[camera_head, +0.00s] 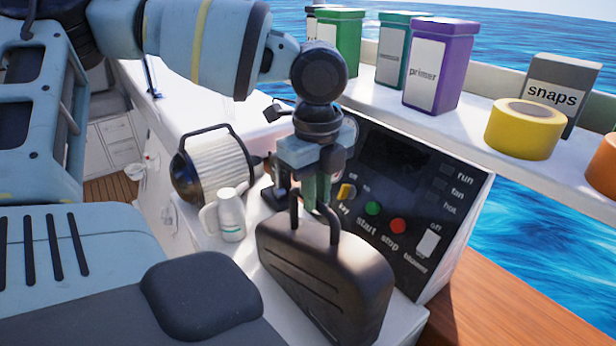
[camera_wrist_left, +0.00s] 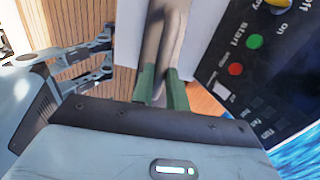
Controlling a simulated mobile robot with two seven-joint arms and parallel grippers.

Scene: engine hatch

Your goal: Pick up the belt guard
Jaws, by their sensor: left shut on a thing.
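The belt guard (camera_head: 325,280) is a dark brown-black, rounded, box-like cover with a raised loop handle on top. It stands in front of the control panel at the middle of the head view. My left gripper (camera_head: 316,195) points down from above and is shut on the guard's handle. In the left wrist view, the green fingers of my left gripper (camera_wrist_left: 162,88) close around a part of the belt guard (camera_wrist_left: 168,40). Whether the guard's underside touches the white surface below is hard to tell.
The control panel (camera_head: 400,200) with buttons is close behind the guard. A white bottle (camera_head: 231,216) and a ribbed filter (camera_head: 216,165) stand to its left. The shelf behind holds a purple bin (camera_head: 440,65), a yellow tape roll (camera_head: 524,128) and a snaps box (camera_head: 562,90).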

